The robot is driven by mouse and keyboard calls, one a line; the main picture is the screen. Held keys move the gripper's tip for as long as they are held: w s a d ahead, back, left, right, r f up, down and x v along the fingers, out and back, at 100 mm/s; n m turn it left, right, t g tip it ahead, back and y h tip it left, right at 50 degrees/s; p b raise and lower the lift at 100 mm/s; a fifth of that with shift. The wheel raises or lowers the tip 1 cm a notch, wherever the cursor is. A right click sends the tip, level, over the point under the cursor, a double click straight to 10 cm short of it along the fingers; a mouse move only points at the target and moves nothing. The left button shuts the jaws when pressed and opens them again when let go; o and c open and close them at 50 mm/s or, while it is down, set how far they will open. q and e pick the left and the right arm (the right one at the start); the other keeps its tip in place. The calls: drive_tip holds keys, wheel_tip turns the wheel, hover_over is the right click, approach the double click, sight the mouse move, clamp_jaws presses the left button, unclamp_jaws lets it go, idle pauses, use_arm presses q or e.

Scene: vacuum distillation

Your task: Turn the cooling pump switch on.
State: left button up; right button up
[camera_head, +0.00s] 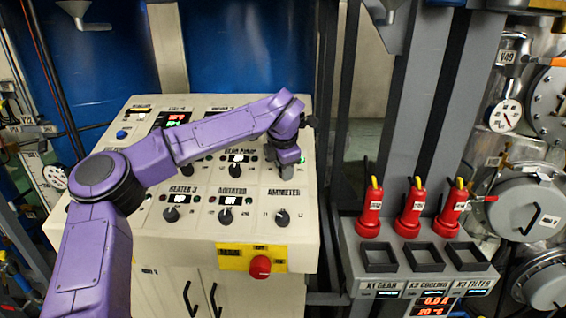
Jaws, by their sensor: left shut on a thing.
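My left arm reaches across the cream control panel (205,219) from the lower left. Its gripper (286,174) points down at the right end of the middle row of switches, above the knob marked AMMETER (282,217). It is shut on the switch there, taken to be the cooling pump switch. The fingers and wrist hide that switch and its label, so its position cannot be read. A small green light (302,159) shows beside the fingers. To the left is a black knob under a PUMP label (236,168). My right gripper is not in view.
Lower knobs marked HEATER 3 (171,214) and AGITATOR (225,216) sit near the arm. A red emergency button (260,266) is on the panel's front. At right stands a grey rack with several red plugs (411,213) and empty black sockets (424,255).

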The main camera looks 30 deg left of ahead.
use_arm(q)
drive_tip(key=shift+m, duration=0.9)
drive_tip(key=shift+f, duration=0.15)
drive_tip(key=o, duration=1)
drive_tip(key=shift+o, duration=0.2)
drive_tip(key=shift+w, duration=0.25)
drive_tip(key=shift+s+r, duration=0.2)
drive_tip(key=shift+r, duration=0.05)
drive_tip(key=b+v, duration=0.2)
drive_tip(key=v, duration=0.7)
drive_tip(key=shift+d+r, duration=0.2)
drive_tip(key=shift+r, duration=0.2)
